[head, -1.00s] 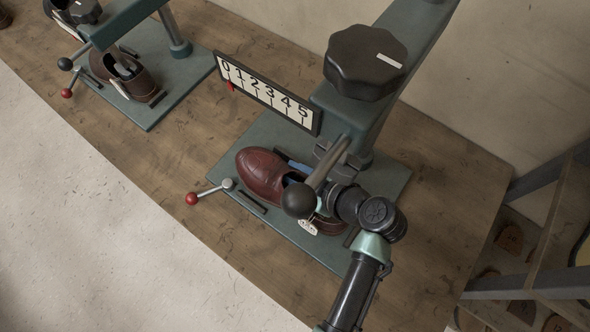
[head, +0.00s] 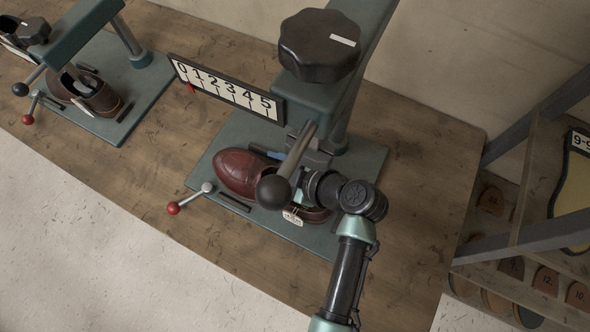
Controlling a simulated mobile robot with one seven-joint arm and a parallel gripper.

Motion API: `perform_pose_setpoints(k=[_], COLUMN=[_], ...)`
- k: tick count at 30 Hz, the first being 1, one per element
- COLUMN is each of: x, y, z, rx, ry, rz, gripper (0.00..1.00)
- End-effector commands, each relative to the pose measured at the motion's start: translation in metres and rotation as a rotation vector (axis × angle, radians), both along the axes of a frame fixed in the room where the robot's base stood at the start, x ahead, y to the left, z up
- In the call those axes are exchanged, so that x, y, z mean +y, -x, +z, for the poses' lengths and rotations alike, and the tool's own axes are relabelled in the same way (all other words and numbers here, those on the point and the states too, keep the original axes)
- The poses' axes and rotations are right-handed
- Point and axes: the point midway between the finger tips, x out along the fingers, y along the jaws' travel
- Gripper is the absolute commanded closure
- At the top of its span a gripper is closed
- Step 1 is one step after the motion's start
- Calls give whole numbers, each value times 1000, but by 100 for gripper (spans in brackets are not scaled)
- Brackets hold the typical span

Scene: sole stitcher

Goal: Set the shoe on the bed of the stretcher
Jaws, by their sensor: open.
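A brown leather shoe (head: 240,172) lies on the grey-green bed (head: 345,165) of the near stretcher, toe to the left and heel to the right. A small white tag (head: 292,218) hangs at its near side. My gripper (head: 300,194) is at the shoe's opening, largely hidden behind the stretcher's black ball-ended lever (head: 274,192). What shows of it fits open jaws; I cannot tell whether the fingers touch the shoe. My arm reaches in from the lower right.
A large black knob (head: 320,45) and a numbered scale (head: 228,90) stand above the bed. A red-tipped handle (head: 188,199) sticks out at its left. Another stretcher holding a shoe (head: 92,95) stands at the upper left. A rack (head: 540,240) stands at right. The bench between stretchers is clear.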

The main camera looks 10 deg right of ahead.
Motion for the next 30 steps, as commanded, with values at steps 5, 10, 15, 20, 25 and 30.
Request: perform_pose_setpoints(k=[5,10,15,20,25,30], x=[-11,-33,-53,-65,-70,-70], y=[9,31,51,63,68,68], z=[12,34,54,67,72,72], rx=[-2,-2,-2,-1,-1,0], ry=[0,1,1,0,1,0], rz=[-2,-4,-3,-1,1,0], gripper=[43,43,43,43,43,43])
